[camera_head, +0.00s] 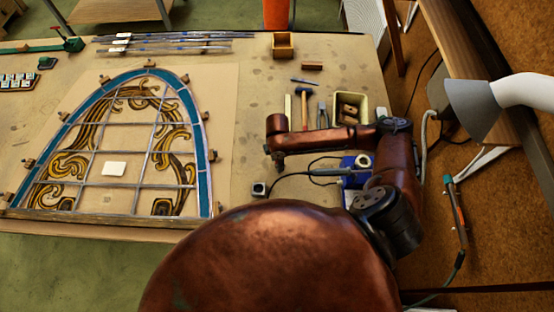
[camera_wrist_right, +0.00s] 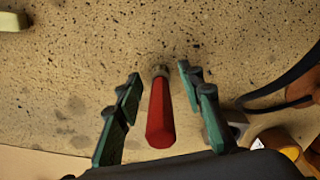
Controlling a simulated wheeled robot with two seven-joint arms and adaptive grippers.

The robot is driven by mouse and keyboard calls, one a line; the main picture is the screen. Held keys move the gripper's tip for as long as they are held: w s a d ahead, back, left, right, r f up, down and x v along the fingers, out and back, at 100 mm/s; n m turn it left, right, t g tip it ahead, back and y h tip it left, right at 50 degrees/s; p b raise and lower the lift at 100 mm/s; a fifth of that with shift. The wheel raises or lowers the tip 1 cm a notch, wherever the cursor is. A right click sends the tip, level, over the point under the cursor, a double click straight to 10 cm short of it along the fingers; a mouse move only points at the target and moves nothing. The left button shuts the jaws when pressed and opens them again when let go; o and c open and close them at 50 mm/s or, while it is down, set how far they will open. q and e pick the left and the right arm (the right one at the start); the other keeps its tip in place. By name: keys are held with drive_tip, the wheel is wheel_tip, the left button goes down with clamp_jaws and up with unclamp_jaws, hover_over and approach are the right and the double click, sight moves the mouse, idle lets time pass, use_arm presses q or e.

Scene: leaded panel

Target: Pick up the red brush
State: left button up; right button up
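The red brush (camera_wrist_right: 160,113) shows in the right wrist view as a red handle with a metal collar at its far end. It lies between the two green fingers of my right gripper (camera_wrist_right: 160,88), with a visible gap on each side. My right gripper is open around the handle and does not visibly touch it. In the head view my right arm reaches over the bench from the right, with the gripper end (camera_head: 279,160) pointing down. I cannot make out the brush in the head view; the arm probably covers it. My left gripper is not in view.
The leaded panel (camera_head: 118,168) lies left on the bench (camera_head: 250,85). A hammer (camera_head: 305,105), pliers (camera_head: 323,118) and a cream tray (camera_head: 362,105) lie behind my right arm. A blue soldering stand (camera_head: 352,180) with a cable is in front. A wooden box (camera_head: 283,49) stands farther back.

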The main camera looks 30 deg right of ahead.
drive_tip(key=shift+f, duration=0.3)
drive_tip(key=shift+c, duration=0.6)
clamp_jaws()
